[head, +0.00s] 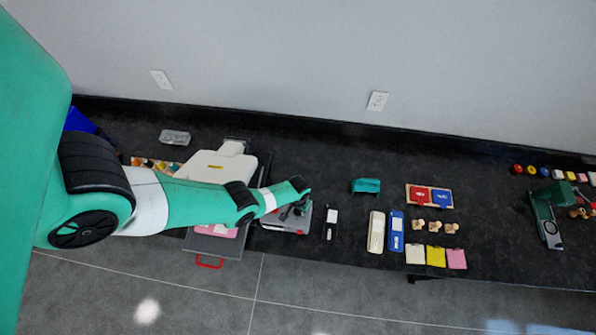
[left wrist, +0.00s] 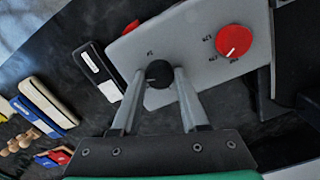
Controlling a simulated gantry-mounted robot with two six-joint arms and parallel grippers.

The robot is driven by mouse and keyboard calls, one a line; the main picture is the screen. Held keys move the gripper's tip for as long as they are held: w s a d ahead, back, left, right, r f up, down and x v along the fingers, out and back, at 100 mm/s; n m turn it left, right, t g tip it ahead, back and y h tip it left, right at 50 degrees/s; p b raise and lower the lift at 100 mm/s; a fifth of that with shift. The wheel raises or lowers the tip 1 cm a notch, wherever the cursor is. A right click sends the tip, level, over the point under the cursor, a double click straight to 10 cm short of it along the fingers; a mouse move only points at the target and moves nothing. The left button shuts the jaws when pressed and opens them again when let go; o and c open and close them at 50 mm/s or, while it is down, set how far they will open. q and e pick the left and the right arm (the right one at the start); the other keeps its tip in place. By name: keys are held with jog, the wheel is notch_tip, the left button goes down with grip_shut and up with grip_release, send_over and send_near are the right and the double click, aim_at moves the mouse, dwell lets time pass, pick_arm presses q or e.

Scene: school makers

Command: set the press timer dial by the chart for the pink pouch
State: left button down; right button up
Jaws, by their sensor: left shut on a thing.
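The timer box (head: 285,222) is a grey panel beside the press at the table's front edge. In the left wrist view its panel (left wrist: 200,32) carries a black dial (left wrist: 158,73) and a red dial (left wrist: 234,40). Small marks surround the red dial, whose white line points to the lower left. My left gripper (left wrist: 159,76) is shut on the black dial, one finger on each side. In the head view the gripper (head: 295,211) covers part of the box. Something pink (head: 222,231) lies on the press's lower plate. I cannot make out a chart.
The white heat press (head: 207,166) stands left of the box, partly under my arm. A black labelled case (head: 330,222) is just right of the box. Farther right are a teal block (head: 366,186), white and blue cases, coloured squares (head: 436,257) and a green stand (head: 546,215).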

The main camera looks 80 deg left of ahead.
pick_arm(q)
jog(key=shift+m, duration=0.7)
jog(key=shift+c, duration=2.1)
grip_release()
